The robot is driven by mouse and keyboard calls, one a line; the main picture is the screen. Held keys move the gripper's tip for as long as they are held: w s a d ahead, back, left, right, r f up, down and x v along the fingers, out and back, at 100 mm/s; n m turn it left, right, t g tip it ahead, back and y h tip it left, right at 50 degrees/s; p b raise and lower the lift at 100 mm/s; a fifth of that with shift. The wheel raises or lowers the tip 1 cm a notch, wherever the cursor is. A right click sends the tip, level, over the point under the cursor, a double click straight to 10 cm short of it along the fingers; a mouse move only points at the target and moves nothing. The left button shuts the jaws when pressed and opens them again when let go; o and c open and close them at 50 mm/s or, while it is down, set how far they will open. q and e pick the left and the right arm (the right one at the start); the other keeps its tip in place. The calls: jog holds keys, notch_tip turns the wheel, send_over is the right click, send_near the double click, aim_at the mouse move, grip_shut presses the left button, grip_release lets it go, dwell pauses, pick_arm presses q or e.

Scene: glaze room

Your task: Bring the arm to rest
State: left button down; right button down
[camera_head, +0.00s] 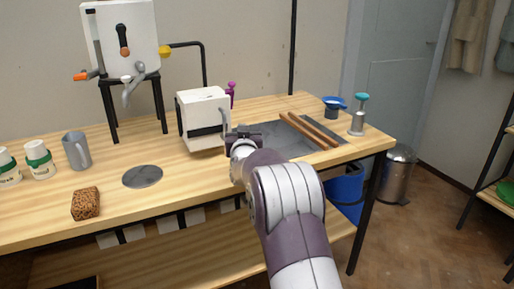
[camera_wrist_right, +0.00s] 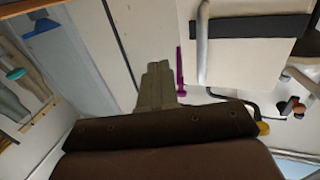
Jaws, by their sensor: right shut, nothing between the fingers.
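My right arm reaches up from the lower right of the head view over the wooden bench (camera_head: 215,180). Its gripper (camera_head: 240,133) is near the front right of a small white box-shaped device (camera_head: 204,118); whether they touch I cannot tell. In the right wrist view the fingers (camera_wrist_right: 157,82) are together and nothing shows between them. The white device (camera_wrist_right: 250,60) fills the upper right there, apart from the fingertips in the picture. My left gripper is in neither view.
A grey mat (camera_head: 270,138) with wooden sticks (camera_head: 313,130) lies beyond my gripper. A pitcher (camera_head: 76,150), a grey disc (camera_head: 142,176) and a speckled brown block (camera_head: 86,203) stand left. A white machine on legs (camera_head: 122,40) is behind. A blue bin (camera_head: 345,190) stands below the bench.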

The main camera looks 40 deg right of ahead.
jog(key=s+a, duration=0.2)
jog(key=s, duration=0.6)
jog(key=a+f+y, duration=0.1)
jog(key=a+f, duration=0.1)
jog(key=a, duration=0.1)
jog(key=a+f+n+g+y, duration=0.1)
jog(key=a+f+y, duration=0.1)
jog(key=a+f, duration=0.1)
jog(key=a+f+n+g+y, duration=0.1)
jog(key=a+f+y, duration=0.1)
jog(key=a+f, duration=0.1)
jog(key=shift+s+a+f+p, duration=0.25)
jog(key=shift+s+a+p, duration=0.05)
jog(key=shift+a, duration=0.1)
jog(key=s+a+f+n+g+y, duration=0.25)
jog(key=s+a+f+g, duration=0.4)
jog(key=s+a, duration=0.35)
jog(key=s+a+f+n+g+y, duration=0.25)
jog(key=s+a+f+g, duration=0.4)
jog(key=s, duration=0.65)
notch_tip(320, 180, up, 28)
jog(key=t+p, duration=0.1)
jog(key=p, duration=2.8)
jog(key=shift+w+a+r, duration=0.15)
jog(key=shift+w+a, duration=0.05)
jog(key=shift+w, duration=0.25)
jog(key=shift+s+d, duration=0.1)
